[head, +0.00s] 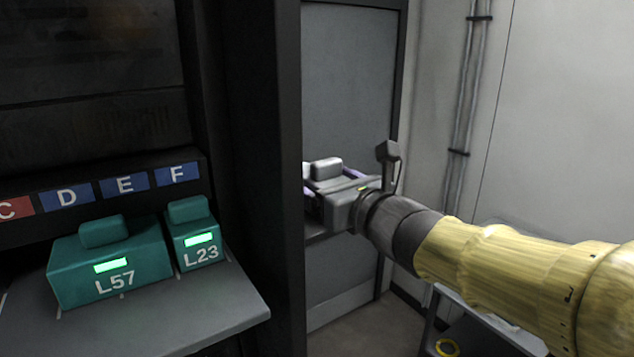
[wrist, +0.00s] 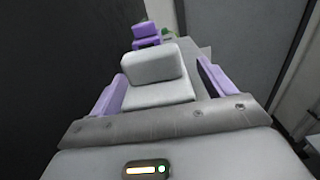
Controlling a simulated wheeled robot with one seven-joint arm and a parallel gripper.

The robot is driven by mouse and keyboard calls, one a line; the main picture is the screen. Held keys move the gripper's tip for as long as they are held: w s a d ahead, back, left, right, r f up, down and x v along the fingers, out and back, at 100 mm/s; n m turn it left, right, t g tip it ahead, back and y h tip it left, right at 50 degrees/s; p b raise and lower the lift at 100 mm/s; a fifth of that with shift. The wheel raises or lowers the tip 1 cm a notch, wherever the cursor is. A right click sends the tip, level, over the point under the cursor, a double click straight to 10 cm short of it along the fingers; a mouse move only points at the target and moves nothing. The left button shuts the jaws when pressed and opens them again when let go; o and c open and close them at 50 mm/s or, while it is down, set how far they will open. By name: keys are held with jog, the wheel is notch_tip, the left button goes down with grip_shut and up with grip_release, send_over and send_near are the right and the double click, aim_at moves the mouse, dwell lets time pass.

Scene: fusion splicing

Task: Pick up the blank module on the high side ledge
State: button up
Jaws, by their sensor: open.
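The blank module (head: 325,168) is pale grey with a raised block on top and no visible label. It is at the side ledge (head: 318,234), partly hidden by my gripper (head: 333,180) in the head view. In the wrist view the module (wrist: 155,68) lies between the two purple fingers of my gripper (wrist: 163,84). The fingers are open, one on each side, and a gap shows beside the raised block. I cannot tell whether either finger touches the module's lower body.
A purple module (wrist: 146,34) stands farther along the ledge, with something green beside it. A dark post (head: 288,150) stands close left of my gripper. Teal modules L57 (head: 112,262) and L23 (head: 194,235) sit on a grey shelf (head: 215,310) at left.

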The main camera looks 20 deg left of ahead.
aim_at(330, 158)
jog(key=shift+w+a+f, duration=0.15)
jog(key=shift+w+a, duration=0.05)
jog(key=shift+s+d, duration=0.25)
jog(key=shift+s, duration=0.05)
jog(key=shift+a, duration=0.1)
jog(key=c, duration=1.1)
jog(key=shift+w, duration=0.15)
jog(key=shift+r+b, duration=0.25)
jog(key=shift+b, duration=0.2)
jog(key=r, duration=0.7)
jog(key=shift+w+d, duration=0.25)
jog(key=shift+d, duration=0.05)
jog(key=shift+w+d+f+b, duration=0.1)
jog(key=shift+w+d+b, duration=0.7)
jog(key=shift+w+d, duration=1.45)
jog(key=shift+w+d+b, duration=0.8)
jog(key=shift+w+d, duration=1.1)
jog(key=shift+w, duration=0.7)
jog(key=shift+w+d+f+b, duration=0.1)
jog(key=shift+w+d+b, duration=0.7)
jog(key=shift+w+d, duration=1.45)
